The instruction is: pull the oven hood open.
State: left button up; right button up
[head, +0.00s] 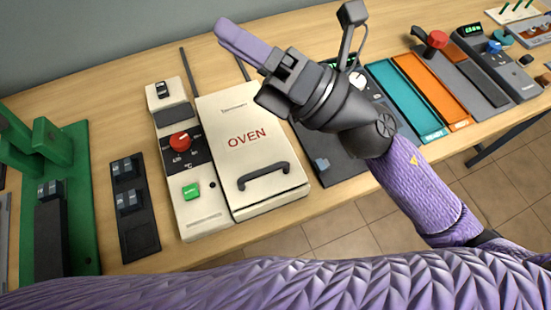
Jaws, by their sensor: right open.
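The oven hood (230,165) is a cream lid marked OVEN in red, and it lies closed on the oven at the centre of the head view. Its dark bar handle (264,176) runs along the near edge and is uncovered. The oven's control panel (195,210) is on the left, with a red knob (180,141) and a green button (191,191). My right gripper (243,43) is open and empty, raised over the hood's far right part and pointing up and left, apart from the handle. My left gripper is not in view.
Left of the oven are a black strip with switches (135,230) and a green fixture (75,160). To the right are teal (405,108) and orange (432,88) panels and a red-knobbed lever (436,40). My purple arm crosses the bottom, in front of the table edge.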

jog(key=s+a+f+n+g+h, duration=0.3)
jog(key=s+f+n+g, duration=0.15)
jog(key=n+g, duration=0.7)
jog(key=n+t+h, duration=0.2)
jog(key=n+h, duration=0.7)
jog(key=h, duration=0.4)
send_near(271, 168)
jog(key=shift+m, duration=0.25)
jog(key=b+x, duration=0.1)
jog(key=x, duration=0.6)
jog(key=shift+f, duration=0.2)
jog(key=shift+a+f, duration=0.35)
jog(key=shift+f, duration=0.15)
grip_shut()
